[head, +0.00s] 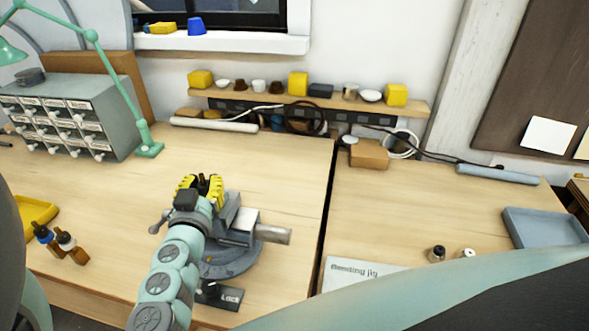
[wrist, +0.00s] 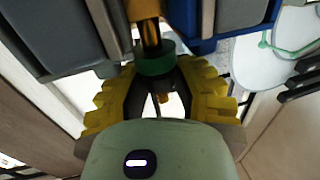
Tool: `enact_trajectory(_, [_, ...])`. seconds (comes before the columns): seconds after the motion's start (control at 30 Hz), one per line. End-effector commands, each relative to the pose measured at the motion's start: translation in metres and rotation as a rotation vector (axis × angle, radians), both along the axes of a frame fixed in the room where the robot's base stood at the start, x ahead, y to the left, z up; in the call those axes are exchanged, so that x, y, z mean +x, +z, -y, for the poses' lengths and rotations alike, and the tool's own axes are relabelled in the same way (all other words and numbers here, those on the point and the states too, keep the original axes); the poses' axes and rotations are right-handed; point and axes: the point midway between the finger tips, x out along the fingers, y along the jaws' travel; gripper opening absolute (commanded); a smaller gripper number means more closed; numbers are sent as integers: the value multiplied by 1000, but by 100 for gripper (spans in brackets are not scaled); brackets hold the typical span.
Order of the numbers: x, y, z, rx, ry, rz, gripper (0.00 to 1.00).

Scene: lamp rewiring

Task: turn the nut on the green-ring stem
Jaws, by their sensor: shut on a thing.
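My gripper (head: 202,187) has yellow ridged fingers and is at the grey bench vise (head: 238,225) in the head view. In the wrist view my gripper (wrist: 163,92) is shut around a small dark nut (wrist: 164,78) just below the green ring (wrist: 155,65). The brass stem (wrist: 150,32) runs up from the ring, between grey blocks that look like the vise jaws. The fingers partly hide the nut. In the head view my gripper and arm hide most of the stem, and the green ring cannot be made out there.
The vise handle (head: 272,234) sticks out to the right. A dark "Lock" plate (head: 219,296) lies in front. Brown bottles (head: 68,243) and a yellow tray (head: 36,211) stand at left. A green lamp (head: 149,148) and drawer cabinet (head: 75,115) stand behind. The bench behind the vise is clear.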

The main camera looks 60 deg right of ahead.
Motion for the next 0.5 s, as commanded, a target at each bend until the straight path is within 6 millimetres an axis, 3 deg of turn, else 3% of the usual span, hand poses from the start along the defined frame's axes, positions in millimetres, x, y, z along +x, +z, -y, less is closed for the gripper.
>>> enact_trajectory(0.5, [1, 1, 0, -1, -53, 2, 0])
